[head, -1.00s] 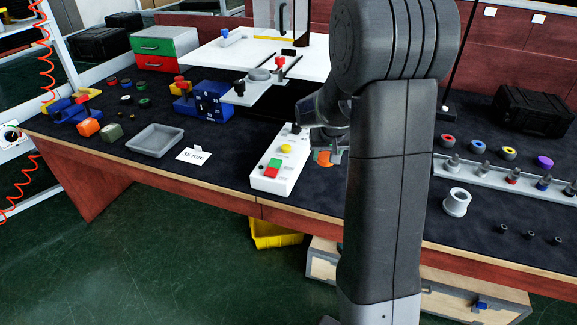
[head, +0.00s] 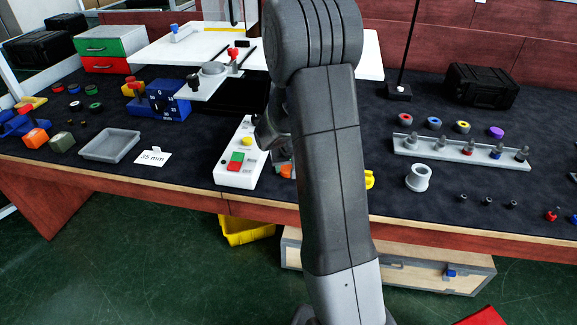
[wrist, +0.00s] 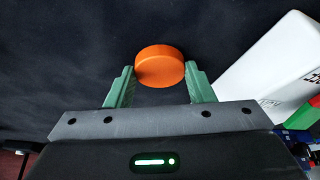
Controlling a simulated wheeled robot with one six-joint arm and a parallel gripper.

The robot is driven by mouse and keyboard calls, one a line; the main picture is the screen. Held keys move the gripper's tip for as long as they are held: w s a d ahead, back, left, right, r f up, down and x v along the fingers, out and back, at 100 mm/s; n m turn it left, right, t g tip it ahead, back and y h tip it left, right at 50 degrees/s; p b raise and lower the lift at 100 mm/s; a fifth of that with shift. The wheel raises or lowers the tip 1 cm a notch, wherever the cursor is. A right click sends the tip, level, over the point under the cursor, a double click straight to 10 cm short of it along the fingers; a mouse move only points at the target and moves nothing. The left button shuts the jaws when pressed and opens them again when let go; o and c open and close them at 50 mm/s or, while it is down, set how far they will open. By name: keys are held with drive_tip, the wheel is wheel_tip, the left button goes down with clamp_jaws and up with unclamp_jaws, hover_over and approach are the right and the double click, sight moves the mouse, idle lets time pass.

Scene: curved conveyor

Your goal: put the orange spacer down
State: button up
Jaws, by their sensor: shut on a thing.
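The orange spacer (wrist: 160,66) is a round disc held between the two green fingers of my gripper (wrist: 160,84) in the wrist view. My gripper is shut on it, with dark bench surface behind it. In the head view my arm hides most of the gripper; a bit of the orange spacer (head: 287,171) shows just right of the white control box. Whether the spacer touches the bench I cannot tell.
The white control box (head: 228,177) with green and red buttons stands close left of my gripper. A grey tray (head: 110,158) and a "35 mm" card (head: 153,157) lie further left. A rack of pegs (head: 440,150) and a white ring (head: 418,178) are to the right.

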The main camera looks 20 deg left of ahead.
drive_tip(key=o, duration=1)
drive_tip(key=shift+c, duration=0.2)
drive_tip(key=shift+r, duration=0.45)
drive_tip(key=p+v, duration=0.1)
drive_tip(key=v, duration=1)
drive_tip(key=shift+r, duration=0.15)
drive_tip(key=shift+s, duration=0.1)
